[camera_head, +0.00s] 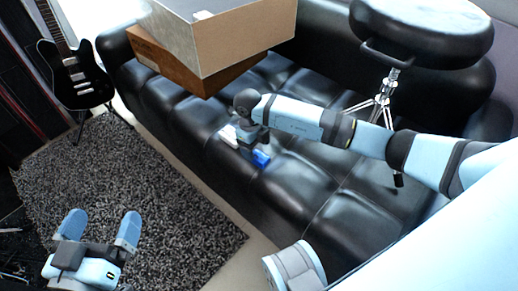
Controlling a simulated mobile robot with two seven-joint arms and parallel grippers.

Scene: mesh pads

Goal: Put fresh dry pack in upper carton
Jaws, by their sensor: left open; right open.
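A small saturated blue item (261,158), perhaps the dry pack, lies on the couch seat, partly hidden by my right gripper. A small white item (228,134) shows just left of that gripper. My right gripper (249,149) is open and points down at the seat, close beside the blue item; I cannot tell whether they touch. My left gripper (100,227) is open and empty above the rug at lower left.
The black tufted couch (300,185) fills the middle. A black stool (425,30) with chrome legs stands at upper right, close to my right arm. A black guitar (75,75) stands at upper left. The grey rug (120,170) has clear room.

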